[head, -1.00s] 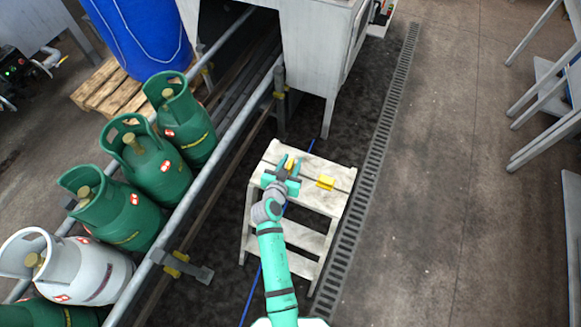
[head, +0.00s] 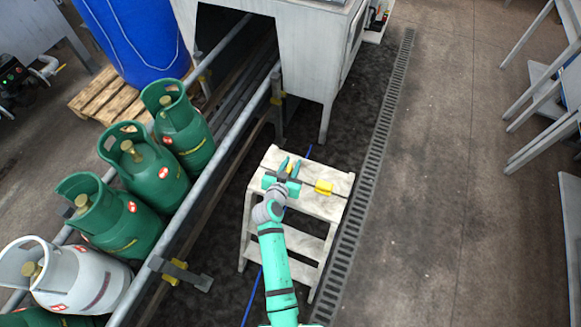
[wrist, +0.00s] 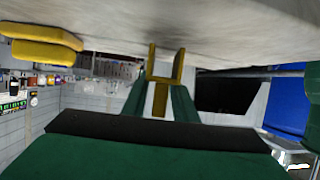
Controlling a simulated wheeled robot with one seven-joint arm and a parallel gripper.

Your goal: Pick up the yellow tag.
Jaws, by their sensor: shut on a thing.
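My gripper (head: 289,168) is over the top step of a pale step stool (head: 337,208). Its two green fingers are close together. In the wrist view, a yellow tag (wrist: 161,98) stands between the fingers (wrist: 158,100), with a forked yellow end showing beyond them, close to the pale surface. The gripper is shut on this tag. In the head view the held tag is mostly hidden by the fingers. A second yellow piece (head: 324,187) lies on the stool top to the right of the gripper; it shows at the left in the wrist view (wrist: 45,50).
A metal rail (head: 200,160) and a row of green gas cylinders (head: 150,178), with one white cylinder (head: 75,280), stand left of the stool. A white machine cabinet (head: 290,60) is behind it. A floor grate (head: 375,150) and open floor (head: 440,200) lie to the right.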

